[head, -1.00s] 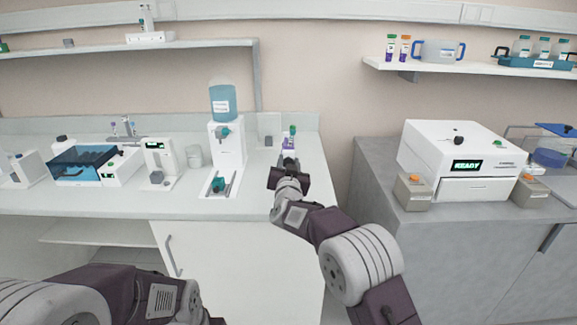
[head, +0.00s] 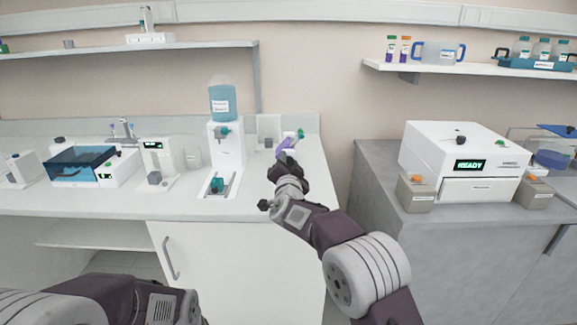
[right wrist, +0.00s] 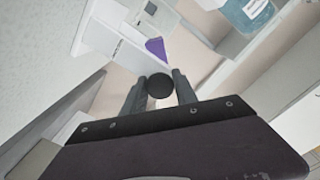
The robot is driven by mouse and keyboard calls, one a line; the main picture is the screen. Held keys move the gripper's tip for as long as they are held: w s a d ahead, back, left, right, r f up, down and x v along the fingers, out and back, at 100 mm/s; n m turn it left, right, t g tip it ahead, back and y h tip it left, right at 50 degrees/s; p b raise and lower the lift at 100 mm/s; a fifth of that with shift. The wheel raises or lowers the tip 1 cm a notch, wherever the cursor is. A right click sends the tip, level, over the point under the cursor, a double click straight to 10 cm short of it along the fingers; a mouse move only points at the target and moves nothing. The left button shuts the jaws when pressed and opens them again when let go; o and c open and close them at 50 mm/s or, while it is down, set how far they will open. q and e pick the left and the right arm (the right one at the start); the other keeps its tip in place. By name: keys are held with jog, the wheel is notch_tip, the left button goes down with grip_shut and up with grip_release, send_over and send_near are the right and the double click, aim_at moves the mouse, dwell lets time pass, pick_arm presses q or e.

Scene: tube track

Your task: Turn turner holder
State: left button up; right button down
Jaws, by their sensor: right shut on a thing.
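My right gripper (head: 284,160) reaches to the back right of the white counter. In the right wrist view its two fingers (right wrist: 159,90) are shut on a dark round knob (right wrist: 160,86). Just beyond it, in the head view, a purple piece (head: 284,145) with a green-capped end (head: 300,133) leans to the right. A purple corner (right wrist: 155,48) shows beside the knob in the wrist view, next to a white labelled body (right wrist: 118,42). The gripper hides the lower part of this device in the head view. My left arm shows at the lower left; its gripper is out of frame.
A white dispenser with a blue bottle (head: 222,103) stands left of the gripper. A white panel (head: 268,126) stands just behind. A gap separates this counter from the grey bench (head: 375,190) with a white READY machine (head: 462,150).

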jog(key=shift+f+m+b, duration=0.1)
jog(key=shift+m+b, duration=1.3)
jog(key=shift+m, duration=1.2)
jog(key=shift+m+b, duration=1.45)
jog(key=shift+m, duration=1.45)
jog(key=shift+m+b, duration=1.15)
jog(key=shift+m, duration=1.45)
jog(key=shift+m+b, duration=0.9)
jog(key=shift+m, duration=1.9)
jog(key=c, duration=1)
grip_release()
jog(key=shift+o, duration=0.2)
